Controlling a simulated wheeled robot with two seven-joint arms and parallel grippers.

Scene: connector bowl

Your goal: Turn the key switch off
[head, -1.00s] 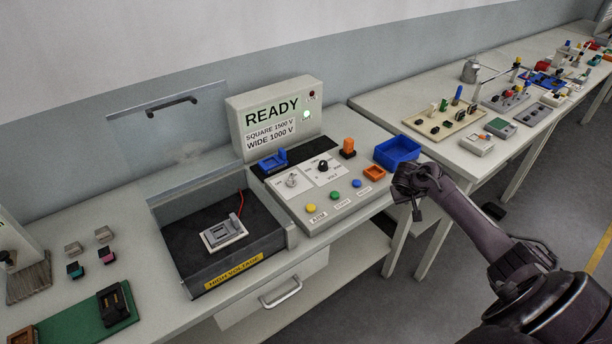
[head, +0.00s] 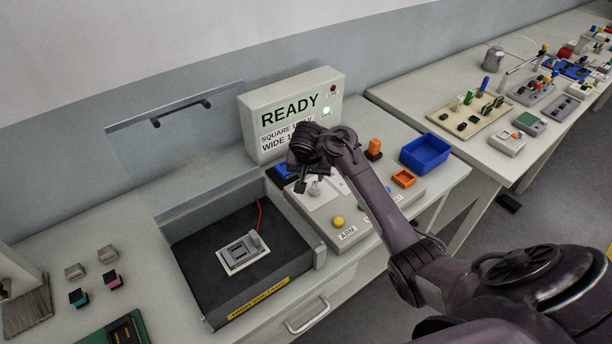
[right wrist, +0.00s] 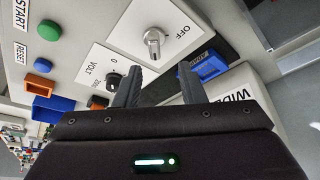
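The key switch (head: 314,189) is a small silver key on a white plate of the grey control panel. In the right wrist view the key switch (right wrist: 153,42) stands up from its plate with "OFF" printed beside it; I cannot tell which setting it is at. My right gripper (head: 297,180) hangs over the panel's back left, close to the key and apart from it. In the right wrist view my right gripper (right wrist: 160,80) has its fingers spread with nothing between them. The key shows beyond the gap between the fingertips. My left gripper is not in view.
The display box (head: 290,110) reads READY with a green lamp lit. A black voltage knob (right wrist: 113,80), a blue part (right wrist: 208,66) and green button (right wrist: 48,30) are near the key. A high-voltage bay (head: 205,270) lies left, a blue bin (head: 425,155) right.

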